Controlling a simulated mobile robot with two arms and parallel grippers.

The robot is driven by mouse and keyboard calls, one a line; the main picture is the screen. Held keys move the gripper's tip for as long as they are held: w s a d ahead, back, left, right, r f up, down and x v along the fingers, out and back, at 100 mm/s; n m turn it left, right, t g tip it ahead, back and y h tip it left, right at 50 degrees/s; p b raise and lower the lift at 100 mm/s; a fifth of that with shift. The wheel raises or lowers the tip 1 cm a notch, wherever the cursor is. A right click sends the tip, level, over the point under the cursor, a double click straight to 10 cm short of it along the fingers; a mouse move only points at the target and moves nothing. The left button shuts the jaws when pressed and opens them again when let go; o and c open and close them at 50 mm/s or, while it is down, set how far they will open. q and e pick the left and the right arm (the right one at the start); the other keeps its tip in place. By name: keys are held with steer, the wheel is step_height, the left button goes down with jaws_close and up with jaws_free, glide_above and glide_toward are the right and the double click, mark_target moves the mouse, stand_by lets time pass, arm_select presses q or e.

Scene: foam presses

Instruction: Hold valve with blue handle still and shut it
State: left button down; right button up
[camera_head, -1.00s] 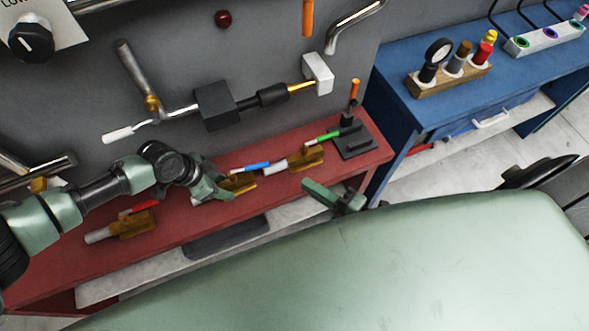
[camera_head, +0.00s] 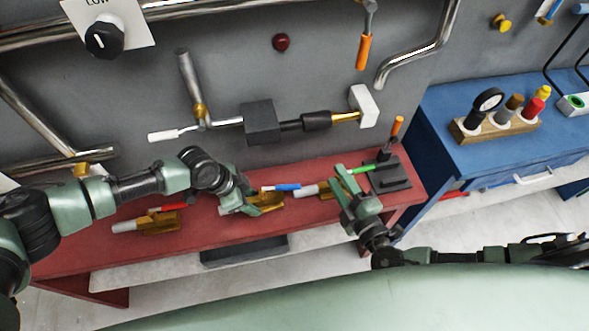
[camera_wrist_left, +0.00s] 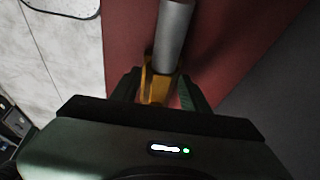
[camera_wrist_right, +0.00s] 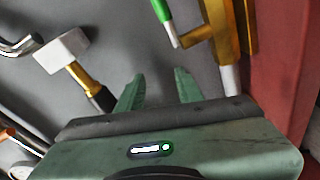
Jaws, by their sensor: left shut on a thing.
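The valve with the blue handle (camera_head: 285,187) lies on the red bench with its brass body (camera_head: 268,201). My left gripper (camera_head: 248,208) is at the brass body and shut on it. In the left wrist view the brass body (camera_wrist_left: 158,88) sits between the fingers, with a grey pipe (camera_wrist_left: 173,35) running out of it. The blue handle does not show in that view. My right gripper (camera_head: 345,178) is to the right of the blue handle, near the green-handled valve. In the right wrist view its fingers (camera_wrist_right: 157,90) are apart with nothing between them.
A green-handled valve (camera_wrist_right: 225,40) shows close to the right gripper, and a red-handled valve (camera_head: 158,222) lies to the left. A crank mechanism (camera_head: 262,121) juts from the grey wall behind. A dark stand (camera_head: 388,175) is at the bench's right end.

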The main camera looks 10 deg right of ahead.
steer(key=w+m+g+h, duration=0.1)
steer(key=w, duration=0.1)
steer(key=w+d+m+g+h, duration=0.1)
steer(key=w, duration=0.1)
steer(key=w+d+m+g+h, duration=0.1)
steer(key=w+h, duration=0.1)
steer(key=shift+w+d+r+m, duration=0.1)
steer(key=shift+w+r+m, duration=0.2)
steer(key=shift+r, duration=0.1)
steer(key=g, duration=0.2)
steer(key=n+g+y, duration=0.4)
steer(key=g+y, duration=0.1)
steer(key=g, duration=0.4)
glide_toward(291, 186)
steer(key=x, duration=0.8)
steer(key=shift+c, duration=0.4)
jaws_close()
